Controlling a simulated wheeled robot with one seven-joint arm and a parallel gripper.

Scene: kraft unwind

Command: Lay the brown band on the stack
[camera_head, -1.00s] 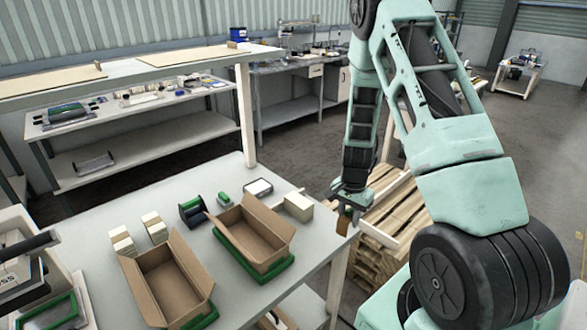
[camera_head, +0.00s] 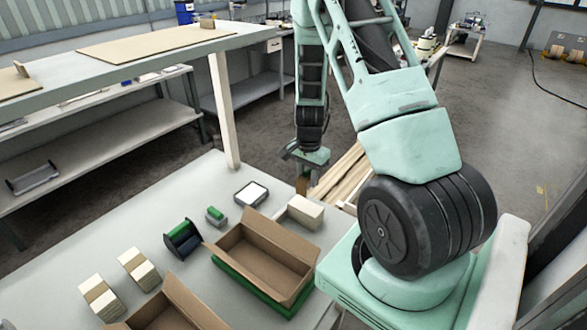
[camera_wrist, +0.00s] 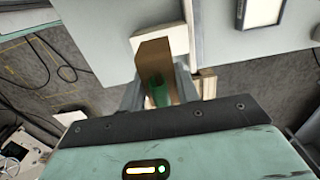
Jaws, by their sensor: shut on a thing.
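My gripper (camera_head: 303,178) hangs just beyond the table's far right edge, behind a plain cream stack (camera_head: 306,212) in the head view. It is shut on the brown band (camera_wrist: 155,57), which sticks out past the fingers in the wrist view and shows as a small brown piece in the head view (camera_head: 302,185). The cream stack also shows in the wrist view (camera_wrist: 176,28), partly hidden behind the band. I see no band on this stack. Two other cream stacks, (camera_head: 98,297) and (camera_head: 138,268), have brown strips across them.
An open cardboard box (camera_head: 263,253) on a green base stands beside the plain stack; a second box (camera_head: 165,308) is at the front. A green-and-black dispenser (camera_head: 182,238), a small green item (camera_head: 215,215) and a white-topped tray (camera_head: 251,193) are behind. A shelf post (camera_head: 224,110) rises at the back.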

